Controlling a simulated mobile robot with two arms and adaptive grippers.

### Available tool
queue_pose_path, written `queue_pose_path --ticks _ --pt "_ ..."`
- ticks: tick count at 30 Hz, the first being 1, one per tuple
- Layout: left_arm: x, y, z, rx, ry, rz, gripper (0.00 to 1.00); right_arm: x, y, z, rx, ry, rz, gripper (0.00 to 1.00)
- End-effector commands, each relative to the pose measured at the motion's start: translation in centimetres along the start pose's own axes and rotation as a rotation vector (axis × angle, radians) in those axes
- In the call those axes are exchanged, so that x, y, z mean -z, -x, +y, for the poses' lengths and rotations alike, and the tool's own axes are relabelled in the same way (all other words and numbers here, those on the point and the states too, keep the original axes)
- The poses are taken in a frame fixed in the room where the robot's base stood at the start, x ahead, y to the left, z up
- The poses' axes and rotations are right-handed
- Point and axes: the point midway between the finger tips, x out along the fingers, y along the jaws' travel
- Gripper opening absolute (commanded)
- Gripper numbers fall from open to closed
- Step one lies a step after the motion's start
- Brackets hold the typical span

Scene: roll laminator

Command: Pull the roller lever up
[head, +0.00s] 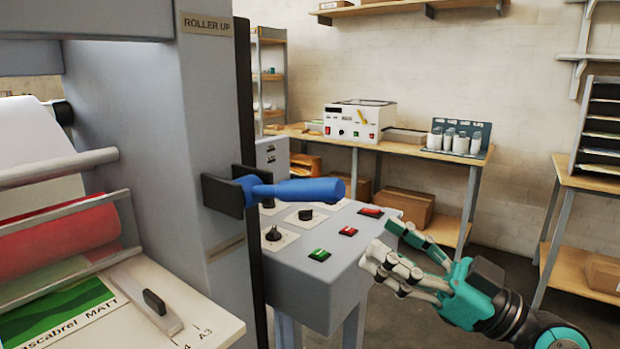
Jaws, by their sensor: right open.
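The blue roller lever (296,191) sticks out to the right from a black slotted plate on the side of the grey laminator (150,110). It lies roughly level. A "ROLLER UP" label (207,24) is above it, and a second label (226,249) below is too edge-on to read. My right gripper (384,249), teal and grey, is open and empty. It is lower and to the right of the lever, apart from it, by the right edge of the control box. My left gripper is not in view.
The grey control box (325,285) with black knobs, a green button and red buttons stands below and behind the lever. A red roll (60,243) and a feed table (190,305) are at the left. A wooden bench (400,146) stands behind. Open space lies above the control box.

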Motion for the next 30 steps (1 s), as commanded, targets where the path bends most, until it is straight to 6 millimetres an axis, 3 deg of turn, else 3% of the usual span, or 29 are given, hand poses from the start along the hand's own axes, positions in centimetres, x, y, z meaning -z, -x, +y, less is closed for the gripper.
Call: queue_pose_path --ticks 1,3,15,21,30 --pt "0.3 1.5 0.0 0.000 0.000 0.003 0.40 0.8 -1.6 0.1 0.001 -0.003 0.003 0.54" --pt "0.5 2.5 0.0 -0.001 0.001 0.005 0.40 0.8 -3.1 0.1 0.001 -0.004 0.003 0.54" --pt "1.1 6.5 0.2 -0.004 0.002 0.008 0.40 0.4 -11.1 0.1 0.000 -0.003 0.001 0.54" --pt "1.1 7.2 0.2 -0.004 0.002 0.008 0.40 0.1 -13.0 0.1 -0.002 -0.002 -0.001 0.54" --pt "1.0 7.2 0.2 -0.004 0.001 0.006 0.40 -0.1 -13.3 0.1 -0.002 -0.001 -0.001 0.54"
